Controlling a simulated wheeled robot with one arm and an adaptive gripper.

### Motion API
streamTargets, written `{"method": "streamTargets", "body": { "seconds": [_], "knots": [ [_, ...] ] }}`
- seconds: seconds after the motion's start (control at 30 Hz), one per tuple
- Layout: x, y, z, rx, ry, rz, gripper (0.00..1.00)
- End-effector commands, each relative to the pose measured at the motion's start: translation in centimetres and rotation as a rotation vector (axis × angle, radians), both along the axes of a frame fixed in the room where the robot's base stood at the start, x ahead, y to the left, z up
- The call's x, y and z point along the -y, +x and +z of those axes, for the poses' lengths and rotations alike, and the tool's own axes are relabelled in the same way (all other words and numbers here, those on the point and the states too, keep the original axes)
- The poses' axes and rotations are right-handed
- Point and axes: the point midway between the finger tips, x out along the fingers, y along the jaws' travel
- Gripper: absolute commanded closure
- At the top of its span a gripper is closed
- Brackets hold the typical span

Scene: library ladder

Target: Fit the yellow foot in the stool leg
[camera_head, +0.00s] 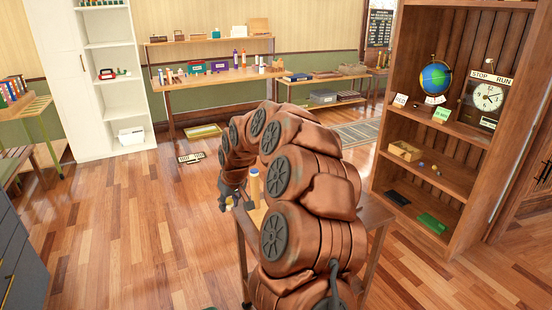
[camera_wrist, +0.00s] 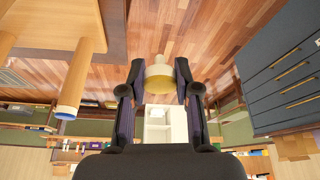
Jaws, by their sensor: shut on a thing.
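My gripper (camera_head: 227,201) is left of the upturned stool, low beside my arm. In the wrist view my gripper (camera_wrist: 157,80) is shut on the yellow foot (camera_wrist: 158,72), a pale stepped piece with a yellower wide end, clear of the stool. A little of the foot also shows in the head view (camera_head: 229,202). A stool leg (camera_head: 254,187) stands upright, apart from the foot; its end is blue-rimmed. The wrist view shows this leg (camera_wrist: 77,88) at left, with another leg (camera_wrist: 8,30) beside it and the pale stool seat (camera_wrist: 75,22). My arm hides much of the stool in the head view.
A wooden table (camera_head: 376,214) stands under the stool, partly behind my arm. A brown bookcase (camera_head: 452,145) with a globe and clock is at right. Dark drawers (camera_head: 22,262) are at left, a white shelf (camera_head: 122,92) behind. Wooden floor (camera_head: 130,235) is open at left.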

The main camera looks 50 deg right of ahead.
Motion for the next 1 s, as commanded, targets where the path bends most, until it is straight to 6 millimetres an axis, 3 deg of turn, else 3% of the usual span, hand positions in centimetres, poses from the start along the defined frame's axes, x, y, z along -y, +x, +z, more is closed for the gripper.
{"method": "streamTargets", "body": {
  "seconds": [0.03,0.1,0.3,0.4,0.67,1.0],
  "knots": [
    [1.9,-1.2,2.3,0.002,0.001,-0.017,0.8],
    [4.0,-2.7,3.9,0.004,0.0,-0.028,0.8],
    [8.8,-6.7,7.6,0.011,-0.002,-0.05,0.8],
    [10.2,-8.1,8.7,0.014,-0.003,-0.056,0.8],
    [11.4,-9.3,9.3,0.018,-0.005,-0.059,0.8],
    [11.3,-9.3,7.7,0.016,-0.004,-0.059,0.8]
  ]
}}
